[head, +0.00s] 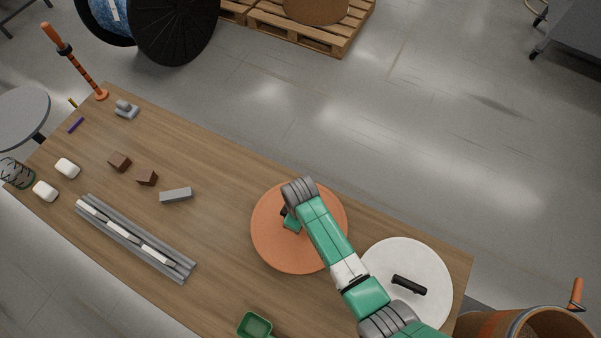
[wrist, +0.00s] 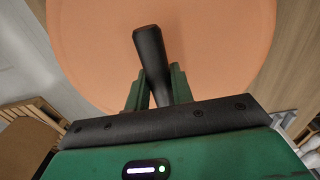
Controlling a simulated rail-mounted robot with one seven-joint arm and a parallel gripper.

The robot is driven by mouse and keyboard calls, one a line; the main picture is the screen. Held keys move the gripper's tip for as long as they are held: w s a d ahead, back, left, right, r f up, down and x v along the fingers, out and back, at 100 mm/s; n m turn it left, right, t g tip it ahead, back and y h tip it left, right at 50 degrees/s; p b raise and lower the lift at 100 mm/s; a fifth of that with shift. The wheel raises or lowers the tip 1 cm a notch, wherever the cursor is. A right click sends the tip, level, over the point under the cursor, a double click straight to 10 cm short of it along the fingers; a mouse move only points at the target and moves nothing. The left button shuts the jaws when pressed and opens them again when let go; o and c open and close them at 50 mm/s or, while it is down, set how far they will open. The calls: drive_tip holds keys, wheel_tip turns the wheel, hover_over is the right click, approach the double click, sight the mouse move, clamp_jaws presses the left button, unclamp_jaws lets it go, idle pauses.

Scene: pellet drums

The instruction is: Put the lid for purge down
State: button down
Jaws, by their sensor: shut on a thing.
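A round orange lid (head: 280,252) with a black bar handle is over the middle of the wooden table; I take it for the lid for purge, though no label shows. It fills much of the wrist view (wrist: 215,40). My gripper (head: 290,218) is over its centre. In the wrist view, my gripper's green fingers (wrist: 154,92) are shut on the black handle (wrist: 150,50), one on each side. My arm hides part of the lid in the head view. I cannot tell whether the lid touches the table.
A white lid (head: 427,260) with a black handle lies on the table (head: 230,170) just to the right. A green bin (head: 254,325) is near the front edge. A grey block (head: 176,195), brown blocks (head: 147,178) and a grey rack (head: 110,238) are left. An open drum (head: 480,325) stands lower right.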

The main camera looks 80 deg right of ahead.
drive_tip(key=f, duration=0.2)
drive_tip(key=shift+s+a+f, duration=0.15)
drive_tip(key=shift+s+f, duration=0.05)
drive_tip(key=shift+f, duration=0.1)
drive_tip(key=shift+w, duration=0.1)
drive_tip(key=c, duration=1.6)
unclamp_jaws()
drive_tip(key=shift+f, duration=0.15)
drive_tip(key=shift+c, duration=0.2)
drive_tip(key=o, duration=0.4)
drive_tip(key=shift+o, duration=0.2)
wheel_tip(320, 180, up, 12)
drive_tip(key=shift+r+p, duration=0.2)
drive_tip(key=shift+p, duration=0.7)
